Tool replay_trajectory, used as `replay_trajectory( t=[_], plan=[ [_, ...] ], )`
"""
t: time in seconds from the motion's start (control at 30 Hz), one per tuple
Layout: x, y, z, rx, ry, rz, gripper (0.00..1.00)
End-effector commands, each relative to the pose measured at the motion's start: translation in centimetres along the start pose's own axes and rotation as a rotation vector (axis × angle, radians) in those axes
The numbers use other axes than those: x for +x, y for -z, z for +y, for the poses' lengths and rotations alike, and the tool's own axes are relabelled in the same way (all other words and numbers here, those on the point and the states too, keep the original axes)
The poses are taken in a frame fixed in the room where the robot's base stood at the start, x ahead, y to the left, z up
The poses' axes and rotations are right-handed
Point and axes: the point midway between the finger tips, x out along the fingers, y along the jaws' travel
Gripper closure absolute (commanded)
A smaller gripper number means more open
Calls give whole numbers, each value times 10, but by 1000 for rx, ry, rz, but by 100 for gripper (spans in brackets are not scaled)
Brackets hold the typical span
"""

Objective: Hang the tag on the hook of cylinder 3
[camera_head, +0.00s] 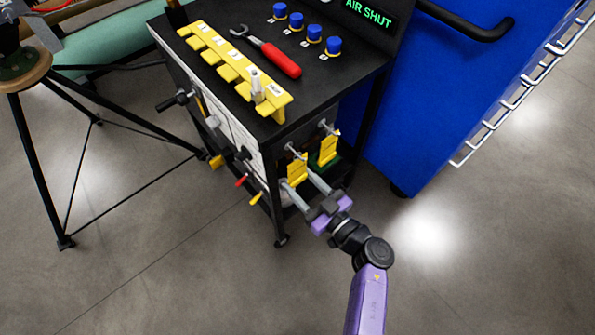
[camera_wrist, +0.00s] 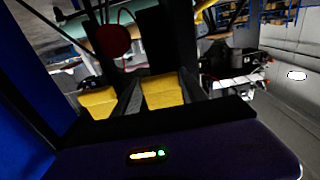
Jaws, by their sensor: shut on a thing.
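My gripper (camera_head: 299,180) is at the front side of the black cart and is shut on a yellow tag (camera_head: 297,168). In the wrist view this tag (camera_wrist: 163,90) sits between the two grey fingers. The held tag is upright, just below a small metal hook (camera_head: 291,149); I cannot tell whether its hole is around the hook or only near it. A second yellow tag (camera_head: 328,148) is to the right, below another hook (camera_head: 325,127). It shows left of the fingers in the wrist view (camera_wrist: 97,102). Cylinder numbers are not readable.
The black cart (camera_head: 353,72) carries a yellow rack (camera_head: 226,62), a red-handled wrench (camera_head: 275,58) and several blue knobs (camera_head: 314,33). A display (camera_head: 368,12) reads AIR SHUT. A blue cabinet (camera_head: 430,90) stands close on the right. The floor in front is clear.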

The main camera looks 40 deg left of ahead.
Motion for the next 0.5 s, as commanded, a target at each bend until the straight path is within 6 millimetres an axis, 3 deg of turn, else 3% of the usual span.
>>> replay_trajectory(
  t=[0.5],
  plan=[
    [-10,0,0,0,0,0,100]
  ],
)
